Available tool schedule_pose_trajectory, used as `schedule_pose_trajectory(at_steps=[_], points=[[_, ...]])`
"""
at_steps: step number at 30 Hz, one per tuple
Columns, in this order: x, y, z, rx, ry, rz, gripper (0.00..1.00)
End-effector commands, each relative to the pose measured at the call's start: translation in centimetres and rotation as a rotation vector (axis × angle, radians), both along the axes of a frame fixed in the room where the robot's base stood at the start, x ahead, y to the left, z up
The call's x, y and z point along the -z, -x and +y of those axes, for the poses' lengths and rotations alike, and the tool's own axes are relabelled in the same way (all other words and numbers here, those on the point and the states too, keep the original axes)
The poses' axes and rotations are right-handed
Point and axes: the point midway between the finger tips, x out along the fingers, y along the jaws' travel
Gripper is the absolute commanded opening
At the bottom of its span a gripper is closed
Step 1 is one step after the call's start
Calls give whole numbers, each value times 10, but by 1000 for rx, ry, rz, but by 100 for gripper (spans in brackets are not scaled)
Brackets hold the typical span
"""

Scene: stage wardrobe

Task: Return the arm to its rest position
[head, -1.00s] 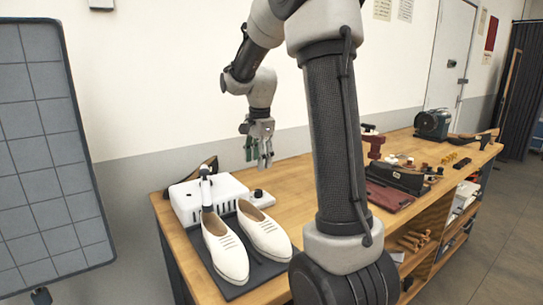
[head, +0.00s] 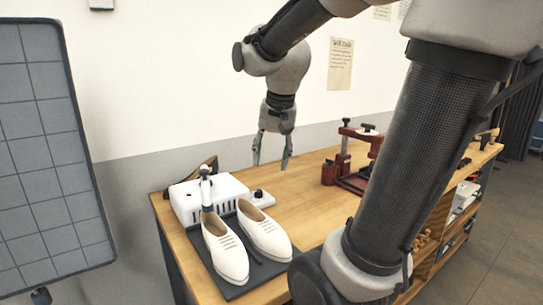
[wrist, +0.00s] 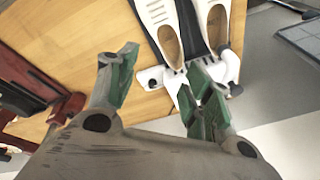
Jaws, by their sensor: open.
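My gripper (head: 271,150) hangs above the back of the wooden bench in the head view, fingers pointing down, spread and empty. My arm rises from the lower right and arches over to the gripper, hiding part of the bench.
A pair of white shoes (head: 226,250) lies on a dark mat (head: 262,268) at the bench's left end. Behind them is a white slotted box (head: 188,207). A dark red clamp-like device (head: 343,168) stands right of the gripper. A grey gridded panel (head: 47,150) stands at left. The bench top (head: 310,208) between is clear.

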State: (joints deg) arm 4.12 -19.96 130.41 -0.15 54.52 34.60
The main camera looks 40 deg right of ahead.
Motion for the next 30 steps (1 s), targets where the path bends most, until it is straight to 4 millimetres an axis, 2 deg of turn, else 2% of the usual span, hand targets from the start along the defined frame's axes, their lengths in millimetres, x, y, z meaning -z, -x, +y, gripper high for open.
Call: schedule_pose_trajectory(at_steps=[16,21,23,27,30], points=[[0,1,0,-7,2,-1,51],[3,4,1,-123,31,11,51],[12,13,1,-209,49,34,51],[22,55,9,-456,108,31,51],[26,83,14,-574,144,5,51]])
